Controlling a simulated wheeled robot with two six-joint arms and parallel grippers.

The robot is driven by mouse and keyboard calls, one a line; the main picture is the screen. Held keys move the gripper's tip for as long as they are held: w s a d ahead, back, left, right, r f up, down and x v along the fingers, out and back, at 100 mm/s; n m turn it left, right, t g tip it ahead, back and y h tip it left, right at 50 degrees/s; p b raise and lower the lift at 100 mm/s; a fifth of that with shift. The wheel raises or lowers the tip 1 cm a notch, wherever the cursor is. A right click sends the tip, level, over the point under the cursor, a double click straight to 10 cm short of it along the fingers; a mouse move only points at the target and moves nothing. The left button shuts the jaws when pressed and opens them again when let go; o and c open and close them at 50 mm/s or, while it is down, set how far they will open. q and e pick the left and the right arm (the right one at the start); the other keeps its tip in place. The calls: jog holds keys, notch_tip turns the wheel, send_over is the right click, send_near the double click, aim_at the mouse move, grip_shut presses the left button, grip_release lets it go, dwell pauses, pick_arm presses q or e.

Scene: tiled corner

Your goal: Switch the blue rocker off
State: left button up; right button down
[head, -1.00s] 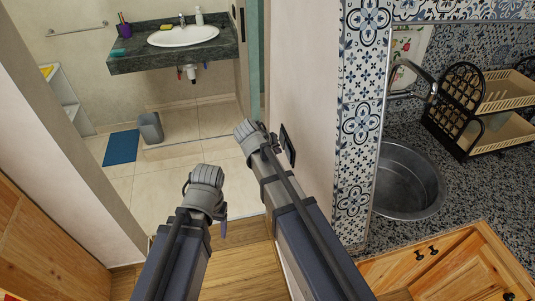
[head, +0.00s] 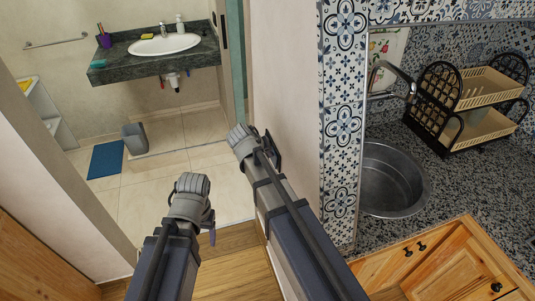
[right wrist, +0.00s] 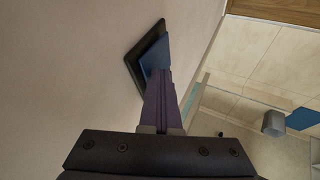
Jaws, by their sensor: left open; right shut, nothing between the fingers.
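The blue rocker (right wrist: 155,53) sits in a dark switch plate (right wrist: 134,58) on the pale wall, in the right wrist view. In the head view the plate (head: 274,155) shows as a dark slanted shape beside my right wrist; its blue face cannot be made out there. My right gripper (right wrist: 161,75) is shut and empty. Its fingertips overlap the lower part of the rocker in the right wrist view; I cannot tell whether they touch it. My left gripper (head: 211,236) is open and empty, pointing down over the floor, away from the switch; its fingers are mostly hidden.
The pale wall (head: 285,90) ends at a tiled edge (head: 342,130), with a metal sink (head: 392,180) and dish rack (head: 470,105) beyond. A bathroom with a washbasin (head: 165,44), grey bin (head: 134,138) and blue mat (head: 105,159) lies ahead. The doorway floor is clear.

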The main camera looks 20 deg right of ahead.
pick_arm(q)
jog(key=shift+r+p, duration=0.7)
jog(key=shift+r, duration=0.05)
pick_arm(e)
jog(key=shift+r, duration=0.8)
